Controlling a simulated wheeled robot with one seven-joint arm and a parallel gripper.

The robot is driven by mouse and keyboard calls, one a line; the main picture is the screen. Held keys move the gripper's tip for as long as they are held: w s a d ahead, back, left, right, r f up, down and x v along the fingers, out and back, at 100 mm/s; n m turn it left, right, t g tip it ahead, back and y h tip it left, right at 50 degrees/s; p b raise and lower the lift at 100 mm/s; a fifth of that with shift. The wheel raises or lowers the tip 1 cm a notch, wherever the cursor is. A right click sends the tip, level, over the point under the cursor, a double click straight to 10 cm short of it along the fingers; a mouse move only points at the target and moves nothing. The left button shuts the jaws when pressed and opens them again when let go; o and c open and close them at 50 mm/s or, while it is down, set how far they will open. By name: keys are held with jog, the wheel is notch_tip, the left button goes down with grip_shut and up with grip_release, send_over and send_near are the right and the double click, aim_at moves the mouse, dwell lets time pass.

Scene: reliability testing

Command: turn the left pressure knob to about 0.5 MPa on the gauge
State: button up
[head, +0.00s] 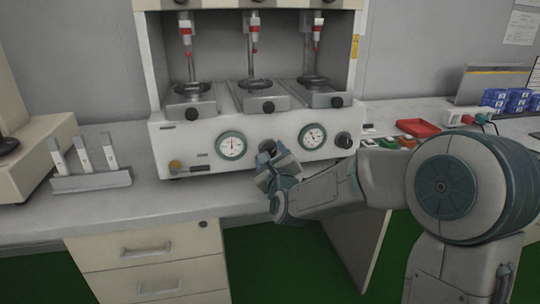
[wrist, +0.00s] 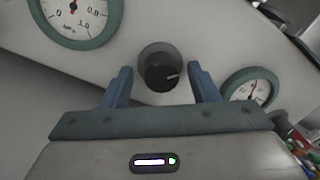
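The left pressure knob (wrist: 160,72) is a dark round knob with a pale mark, set in a grey collar on the white machine front. In the head view my gripper mostly hides it. My gripper (head: 272,157) is at the panel between the two gauges. In the wrist view its blue fingers (wrist: 161,73) are open on either side of the knob, with a gap on both sides. The left gauge (head: 231,146) is round with a teal rim; it is cut off at the top of the wrist view (wrist: 106,28). I cannot read its needle exactly.
The right gauge (head: 312,136) and a second dark knob (head: 344,140) are to the right on the panel. A yellow-brown knob (head: 175,165) is at lower left. Above stand several test stations (head: 254,93). A rack of white pieces (head: 91,182) stands left; a red tray (head: 418,128) lies right.

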jog(key=shift+s, duration=0.1)
jog(key=p+v, duration=0.1)
jog(key=v, duration=1.2)
jog(key=shift+s+d, duration=0.15)
jog(key=shift+s, duration=0.15)
jog(key=shift+p, duration=0.35)
jog(key=s+d+r+n+g+h+p, duration=0.2)
jog(key=s+d+r+n+g+p, duration=0.5)
jog(key=n+p, duration=0.6)
jog(key=s+d+r+n+g+h+p, duration=0.2)
jog(key=s+d+r+n+g+p, duration=0.5)
jog(key=s+r+n+p, duration=0.5)
jog(key=shift+s+d+r+n+g+p, duration=0.15)
jog(key=shift+s+d+n+g+p, duration=0.35)
jog(key=shift+s+p, duration=0.4)
